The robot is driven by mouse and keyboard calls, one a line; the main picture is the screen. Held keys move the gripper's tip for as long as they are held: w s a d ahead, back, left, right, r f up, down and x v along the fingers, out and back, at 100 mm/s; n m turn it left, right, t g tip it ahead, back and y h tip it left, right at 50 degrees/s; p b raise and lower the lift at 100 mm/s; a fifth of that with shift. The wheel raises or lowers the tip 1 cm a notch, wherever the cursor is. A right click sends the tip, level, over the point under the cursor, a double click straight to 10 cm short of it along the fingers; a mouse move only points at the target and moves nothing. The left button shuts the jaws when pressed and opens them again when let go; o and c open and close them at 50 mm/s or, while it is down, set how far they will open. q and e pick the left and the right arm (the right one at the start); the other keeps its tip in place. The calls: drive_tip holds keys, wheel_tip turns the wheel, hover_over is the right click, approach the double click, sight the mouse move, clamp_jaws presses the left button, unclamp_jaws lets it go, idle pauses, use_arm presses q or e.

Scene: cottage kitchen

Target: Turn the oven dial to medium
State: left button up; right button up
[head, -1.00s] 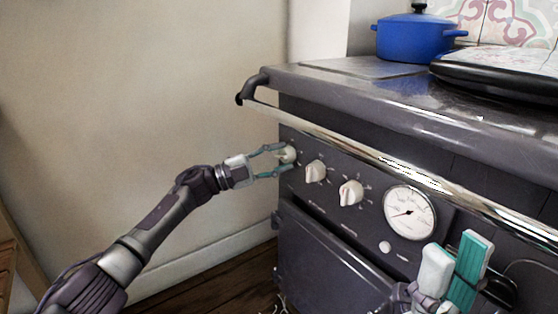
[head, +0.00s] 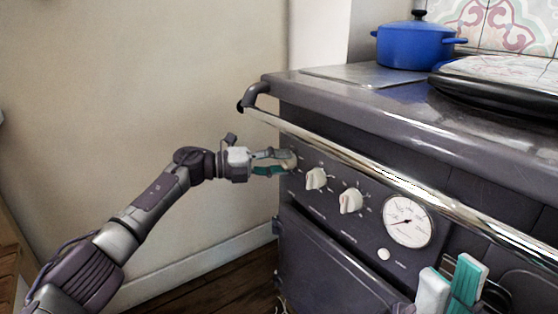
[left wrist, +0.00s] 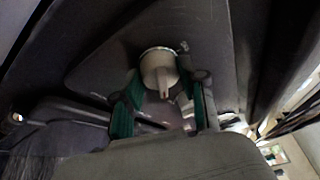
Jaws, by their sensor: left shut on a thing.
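The oven's dark front panel (head: 375,224) carries three cream dials in a row. The leftmost dial (head: 291,160) is partly hidden by my left gripper (head: 284,161), which is shut on it. In the left wrist view this dial (left wrist: 160,70) sits between the teal fingers of my left gripper (left wrist: 165,104), its raised grip pointing down in that picture. The middle dial (head: 316,179) and right dial (head: 350,201) are untouched. Their markings are too small to read. My right gripper (head: 450,290) is at the lower right, in front of the oven; its jaw opening is unclear.
A shiny rail (head: 400,178) runs along the oven front, above the dials. A round white gauge (head: 408,222) is right of them. A blue pot (head: 413,42) and a dark round lid (head: 500,88) are on top. Open space lies before the left wall (head: 150,90).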

use_arm(q)
drive_tip(key=shift+f+m, duration=0.1)
drive_tip(key=shift+m, duration=0.2)
drive_tip(key=o, duration=1.1)
drive_tip(key=shift+o, duration=0.2)
drive_tip(key=v, duration=1.2)
drive_tip(key=shift+r, duration=0.2)
